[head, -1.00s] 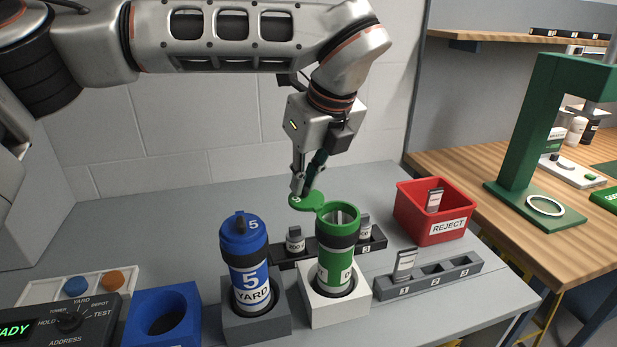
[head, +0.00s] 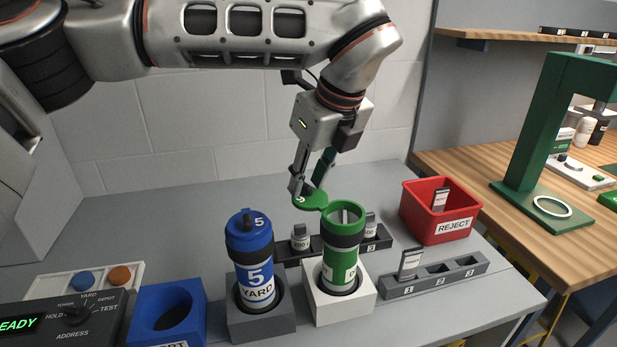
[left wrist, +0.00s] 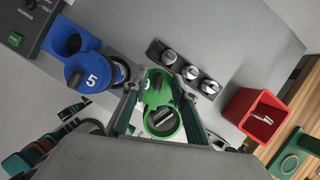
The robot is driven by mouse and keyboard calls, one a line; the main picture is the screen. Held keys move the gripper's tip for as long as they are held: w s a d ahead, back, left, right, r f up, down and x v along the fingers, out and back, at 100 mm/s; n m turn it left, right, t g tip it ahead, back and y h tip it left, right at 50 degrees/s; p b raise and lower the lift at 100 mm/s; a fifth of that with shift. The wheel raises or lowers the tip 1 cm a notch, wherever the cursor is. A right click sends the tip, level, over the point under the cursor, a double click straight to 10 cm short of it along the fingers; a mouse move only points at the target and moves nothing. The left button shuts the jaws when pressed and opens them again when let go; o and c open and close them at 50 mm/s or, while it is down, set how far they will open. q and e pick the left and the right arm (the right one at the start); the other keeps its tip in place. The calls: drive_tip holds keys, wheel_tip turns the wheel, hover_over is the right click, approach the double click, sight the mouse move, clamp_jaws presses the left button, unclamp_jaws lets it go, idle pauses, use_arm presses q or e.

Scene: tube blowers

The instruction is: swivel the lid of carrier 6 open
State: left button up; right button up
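The green carrier (head: 342,262) stands upright in a white socket block (head: 368,296). Its green lid (head: 312,202) is swivelled out to the left of the mouth, leaving it uncovered. A grey item shows inside the mouth in the left wrist view. The mark on the lid is partly covered, so I cannot read it surely. My left gripper (head: 309,188) is at the lid, with its fingers spread apart. In the left wrist view, the fingers stand on either side of the lid (left wrist: 157,88). Whether either finger touches it I cannot tell. My right gripper is in neither view.
A blue carrier (head: 252,262) marked 5 YARD stands close on the left, lid closed. A dark rack (head: 290,260) with small bottles is behind. A grey rack (head: 430,284) and red REJECT bin (head: 447,225) are at right. A control box (head: 60,322) is front left.

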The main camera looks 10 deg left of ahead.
use_arm(q)
drive_tip(key=v, duration=1.2)
